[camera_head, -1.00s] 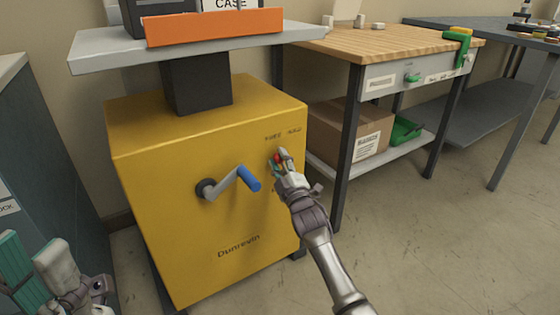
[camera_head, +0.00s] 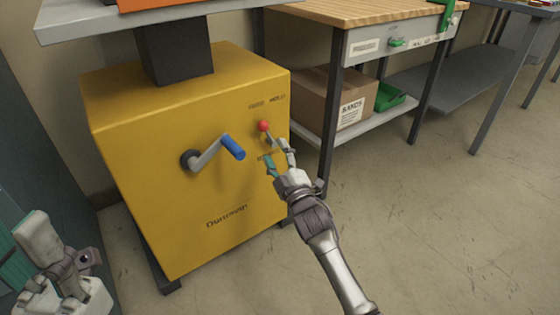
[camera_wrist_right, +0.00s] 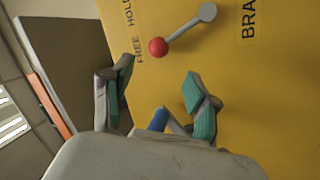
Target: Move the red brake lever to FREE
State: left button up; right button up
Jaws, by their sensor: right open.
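The brake lever's red knob (camera_head: 263,126) is on the front of the yellow machine, above my right gripper. In the right wrist view the red knob (camera_wrist_right: 158,47) is at the end of a grey arm from its pivot (camera_wrist_right: 207,12). The lever leans to the FREE side, with the knob beside the FREE label (camera_wrist_right: 140,45). My right gripper (camera_head: 279,158) is open and empty, just below the knob and apart from it. Its two teal-padded fingers (camera_wrist_right: 160,95) are spread. My left gripper (camera_head: 35,262) is at the lower left, away from the machine; its jaw opening is unclear.
A crank with a blue handle (camera_head: 233,147) sticks out of the yellow machine (camera_head: 140,220) left of the lever. A workbench (camera_head: 345,15) stands to the right, with a cardboard box (camera_head: 310,95) and green bin (camera_head: 387,97) on its shelf. The floor (camera_head: 420,240) at right is clear.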

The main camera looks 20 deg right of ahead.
jog(key=shift+v, duration=1.3)
